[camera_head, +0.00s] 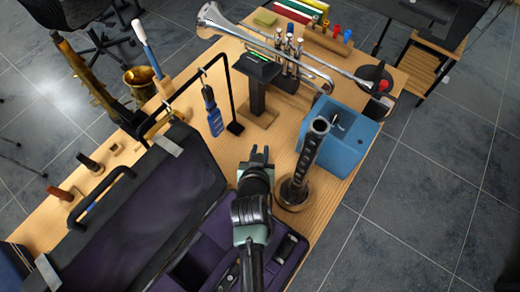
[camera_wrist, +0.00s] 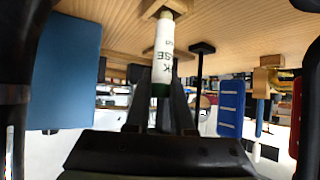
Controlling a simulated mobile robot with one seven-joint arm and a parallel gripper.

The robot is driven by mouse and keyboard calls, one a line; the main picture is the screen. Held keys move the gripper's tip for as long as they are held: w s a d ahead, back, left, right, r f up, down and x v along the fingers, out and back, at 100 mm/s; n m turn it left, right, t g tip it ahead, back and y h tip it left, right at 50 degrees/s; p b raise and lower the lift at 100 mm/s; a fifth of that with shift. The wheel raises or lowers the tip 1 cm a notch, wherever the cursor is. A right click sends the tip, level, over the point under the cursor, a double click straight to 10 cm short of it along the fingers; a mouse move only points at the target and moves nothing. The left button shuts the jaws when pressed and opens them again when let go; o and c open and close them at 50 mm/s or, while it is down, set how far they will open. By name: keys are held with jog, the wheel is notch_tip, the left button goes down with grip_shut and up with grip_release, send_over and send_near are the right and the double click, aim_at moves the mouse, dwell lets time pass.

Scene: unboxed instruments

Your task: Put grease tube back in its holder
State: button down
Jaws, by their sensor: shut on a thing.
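My gripper (camera_head: 259,156) is low over the table in front of the black post stand. In the wrist view, which shows the table at the top, my gripper (camera_wrist: 160,120) is shut on the grease tube (camera_wrist: 163,55). The tube is white with dark lettering, a green end between the fingers and a pale yellow tip. It stands upright, with its tip at a small wooden block (camera_wrist: 172,5), perhaps its holder. I cannot tell whether the tip is inside the block or just in front of it. The tube is not distinguishable in the head view.
A black clarinet-like piece (camera_head: 307,155) stands close right of my gripper, with a blue box (camera_head: 350,150) beyond. The black stand (camera_head: 257,95) is behind, and a blue brush (camera_head: 213,118) hangs at left. A trumpet (camera_head: 270,45) lies farther back. The open case (camera_head: 150,215) fills the front.

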jog(key=shift+f+b, duration=0.85)
jog(key=shift+f, duration=0.15)
dwell(0.4)
dwell(0.4)
jog(key=c, duration=0.7)
grip_release()
jog(key=shift+r, duration=0.1)
jog(key=v, duration=1.3)
